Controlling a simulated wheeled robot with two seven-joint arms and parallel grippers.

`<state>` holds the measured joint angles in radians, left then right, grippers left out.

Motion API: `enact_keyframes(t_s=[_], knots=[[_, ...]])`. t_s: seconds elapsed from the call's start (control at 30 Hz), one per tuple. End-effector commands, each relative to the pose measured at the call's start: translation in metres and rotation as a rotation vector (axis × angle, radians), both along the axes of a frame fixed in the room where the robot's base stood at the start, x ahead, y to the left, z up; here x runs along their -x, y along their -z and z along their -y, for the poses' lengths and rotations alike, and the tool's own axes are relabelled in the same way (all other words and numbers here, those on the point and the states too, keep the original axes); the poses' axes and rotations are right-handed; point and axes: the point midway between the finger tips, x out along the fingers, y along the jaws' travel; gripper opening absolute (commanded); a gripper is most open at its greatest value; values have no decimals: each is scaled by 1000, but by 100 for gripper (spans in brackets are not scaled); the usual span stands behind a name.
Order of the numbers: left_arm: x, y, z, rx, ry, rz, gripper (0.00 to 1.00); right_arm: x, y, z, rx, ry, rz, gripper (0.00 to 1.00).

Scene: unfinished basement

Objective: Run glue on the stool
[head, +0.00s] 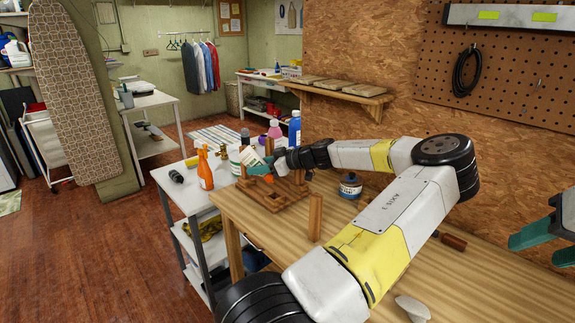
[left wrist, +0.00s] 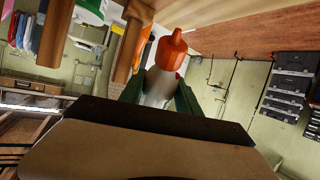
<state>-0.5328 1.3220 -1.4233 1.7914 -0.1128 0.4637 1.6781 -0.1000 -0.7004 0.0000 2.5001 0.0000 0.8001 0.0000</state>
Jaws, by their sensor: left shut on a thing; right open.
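My left gripper (head: 262,165) is shut on a white glue bottle (head: 250,156) with an orange cap, held tilted over the stool, cap downward. In the left wrist view the bottle's orange cap (left wrist: 172,48) shows beyond the green fingers, beside a wooden leg (left wrist: 127,45). I cannot tell if the tip touches the stool, or see any glue. My right gripper (head: 546,246) is open and empty at the right edge.
A labelled dark jar (head: 350,187) stands behind my left arm on the workbench (head: 480,285). A brown handle (head: 453,242) and a pale rounded object (head: 412,308) lie nearer. A white cart (head: 180,193) at left carries an orange bottle (head: 205,169) and several other containers.

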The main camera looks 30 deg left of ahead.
Motion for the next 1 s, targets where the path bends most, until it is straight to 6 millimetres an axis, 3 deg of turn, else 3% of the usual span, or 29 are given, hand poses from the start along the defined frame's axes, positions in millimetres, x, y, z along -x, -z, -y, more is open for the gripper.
enact_keyframes(t_s=[0.2,1.0], knots=[[-1,-1,3,-3,5,-3,0,0,0,0,0,0,0,49],[0,27,2,-3,4,-3,0,0,0,0,0,0,0,49]])
